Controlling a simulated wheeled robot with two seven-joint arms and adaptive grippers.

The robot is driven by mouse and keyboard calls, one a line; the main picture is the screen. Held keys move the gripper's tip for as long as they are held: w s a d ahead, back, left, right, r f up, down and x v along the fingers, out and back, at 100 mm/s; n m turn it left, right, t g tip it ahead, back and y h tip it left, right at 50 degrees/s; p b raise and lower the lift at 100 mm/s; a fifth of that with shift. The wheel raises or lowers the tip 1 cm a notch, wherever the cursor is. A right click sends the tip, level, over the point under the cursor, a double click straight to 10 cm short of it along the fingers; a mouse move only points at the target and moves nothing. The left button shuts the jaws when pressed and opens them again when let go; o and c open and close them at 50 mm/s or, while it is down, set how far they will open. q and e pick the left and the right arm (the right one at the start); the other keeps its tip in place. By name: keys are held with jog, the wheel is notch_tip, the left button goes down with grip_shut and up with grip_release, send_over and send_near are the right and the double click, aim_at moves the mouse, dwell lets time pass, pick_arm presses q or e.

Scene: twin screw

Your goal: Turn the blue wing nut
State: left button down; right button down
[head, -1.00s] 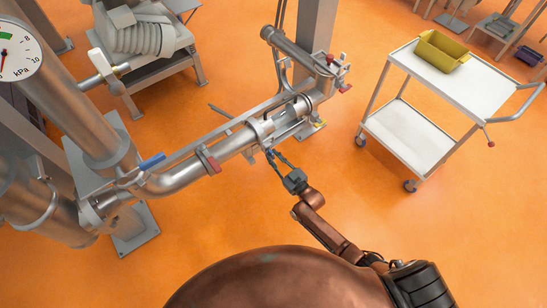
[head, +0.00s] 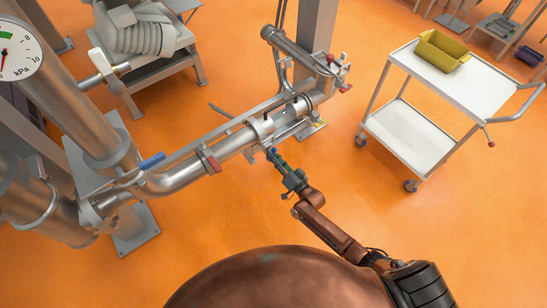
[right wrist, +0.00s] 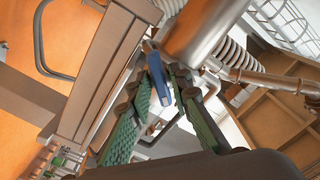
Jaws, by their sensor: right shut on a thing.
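The blue wing nut (head: 271,150) is a small blue piece under the flange clamp of the steel pipe, near the middle of the head view. In the right wrist view the blue wing nut (right wrist: 160,90) stands between the two green-padded fingers. My right gripper (head: 274,156) reaches up to it from the lower right and is shut on it. The fingers hide part of the nut in the head view. My left gripper is not in view.
The steel pipe (head: 180,180) runs diagonally behind the nut, with a blue lever (head: 151,160) and a red lever (head: 209,163). A white cart (head: 475,85) with a yellow bin (head: 441,52) stands at the right. The orange floor between pipe and cart is open.

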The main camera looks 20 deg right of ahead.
jog(key=shift+s+f+m, duration=0.1)
jog(key=shift+f+m, duration=0.05)
jog(key=shift+m, duration=0.55)
jog(key=c, duration=2.2)
grip_release()
jog(key=shift+o, duration=1.1)
jog(key=v, duration=1.2)
